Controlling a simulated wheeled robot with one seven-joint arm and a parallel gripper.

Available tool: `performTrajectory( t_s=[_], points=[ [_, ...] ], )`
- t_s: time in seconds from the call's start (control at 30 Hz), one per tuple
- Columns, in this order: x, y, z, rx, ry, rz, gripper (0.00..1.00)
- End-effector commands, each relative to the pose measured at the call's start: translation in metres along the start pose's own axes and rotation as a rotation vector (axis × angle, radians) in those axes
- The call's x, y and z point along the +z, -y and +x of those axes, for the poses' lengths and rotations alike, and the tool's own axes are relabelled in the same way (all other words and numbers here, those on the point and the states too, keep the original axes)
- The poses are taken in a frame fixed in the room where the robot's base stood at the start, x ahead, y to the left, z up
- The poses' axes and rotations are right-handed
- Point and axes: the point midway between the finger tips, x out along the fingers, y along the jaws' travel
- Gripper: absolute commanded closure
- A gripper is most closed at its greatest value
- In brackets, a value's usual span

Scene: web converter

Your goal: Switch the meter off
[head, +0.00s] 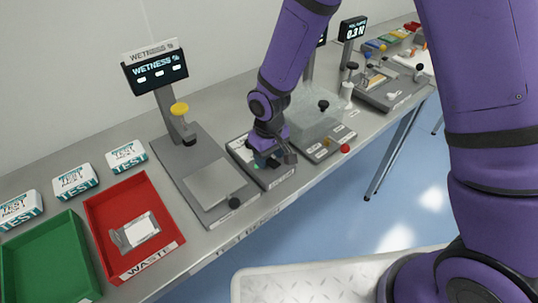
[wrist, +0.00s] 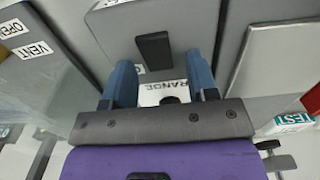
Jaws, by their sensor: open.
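My gripper (head: 274,162) is open and empty, low over a small grey unit (head: 284,180) between the wetness stand and a clear-topped box. In the wrist view my gripper (wrist: 162,82) has its two blue fingers apart, over the grey unit (wrist: 190,22). A black switch-like part (wrist: 153,50) is on the unit, just beyond the fingertips in the picture. A white label reading RANGE (wrist: 165,88) shows upside down between the fingers. I cannot tell the switch's position. The wetness display (head: 157,70) is lit and shows dashes.
The wetness stand with its metal plate (head: 213,184) is left of the unit. The clear box (head: 313,112) is on the right. A red waste tray (head: 107,228), a green tray (head: 50,262) and TEST packs (head: 74,181) are at the left.

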Motion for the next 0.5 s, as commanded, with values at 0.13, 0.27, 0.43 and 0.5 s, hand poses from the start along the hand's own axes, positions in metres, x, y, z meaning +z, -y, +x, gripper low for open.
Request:
performTrajectory(
  t_s=[0.13, 0.27, 0.43, 0.5],
  points=[
    [0.0001, 0.0000, 0.0017, 0.000, 0.000, 0.000, 0.47],
    [0.0001, -0.0001, 0.0015, 0.000, 0.000, 0.000, 0.47],
    [0.0001, -0.0002, 0.0014, 0.000, 0.000, 0.000, 0.84],
    [0.0000, -0.0002, 0.0013, 0.000, 0.000, 0.000, 0.96]
  ],
)
